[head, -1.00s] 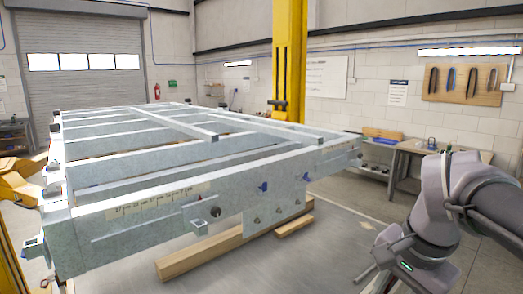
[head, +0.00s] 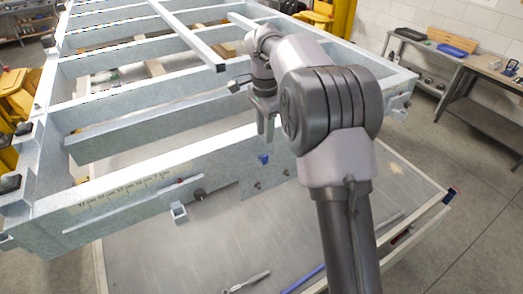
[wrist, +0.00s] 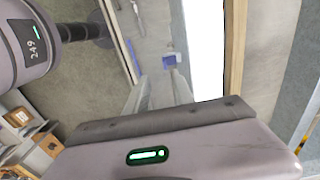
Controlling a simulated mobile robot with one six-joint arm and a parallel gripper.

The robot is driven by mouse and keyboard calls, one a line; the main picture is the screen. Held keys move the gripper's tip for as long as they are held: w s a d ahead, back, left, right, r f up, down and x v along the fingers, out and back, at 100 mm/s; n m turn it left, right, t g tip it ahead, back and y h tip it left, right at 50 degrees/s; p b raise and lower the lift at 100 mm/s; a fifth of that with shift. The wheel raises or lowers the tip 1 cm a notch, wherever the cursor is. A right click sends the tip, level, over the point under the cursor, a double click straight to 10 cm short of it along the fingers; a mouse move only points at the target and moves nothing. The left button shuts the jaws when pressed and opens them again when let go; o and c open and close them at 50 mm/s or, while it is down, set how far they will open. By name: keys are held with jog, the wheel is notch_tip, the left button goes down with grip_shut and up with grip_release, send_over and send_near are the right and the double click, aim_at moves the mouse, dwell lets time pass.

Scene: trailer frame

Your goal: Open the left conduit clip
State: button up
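A small blue clip (head: 263,159) sits on the front face of the trailer frame's near rail (head: 225,160), just below its top edge. It is the only blue clip I can make out on that rail in the head view; my arm covers the rail to its right. My gripper (head: 266,138) points down just above this clip, with a small gap visible. In the wrist view a blue piece (wrist: 169,61) shows just beyond the fingertips (wrist: 158,78). The two fingers look spread apart, with nothing held between them. Whether the clip is open or closed is too small to tell.
A bracket (head: 179,212) and a round dark fitting (head: 199,194) stick out from the rail to the left. Tools (head: 246,282) lie on the grey surface below. Workbenches (head: 480,85) stand at the back right. Crossbars lie behind my gripper.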

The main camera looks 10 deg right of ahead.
send_over(266, 155)
notch_tip(266, 155, down, 6)
jog(key=shift+w+r, duration=0.15)
jog(key=shift+r, duration=0.1)
jog(key=f, duration=0.4)
jog(key=shift+s+a+f+p, duration=0.2)
jog(key=shift+s+f+p, duration=0.05)
jog(key=shift+s+p, duration=0.1)
jog(key=shift+w+d+f, duration=0.15)
jog(key=shift+w+f, duration=0.15)
jog(key=shift+s+r, duration=0.1)
jog(key=shift+s, duration=0.05)
jog(key=shift+c, duration=0.4)
grip_shut()
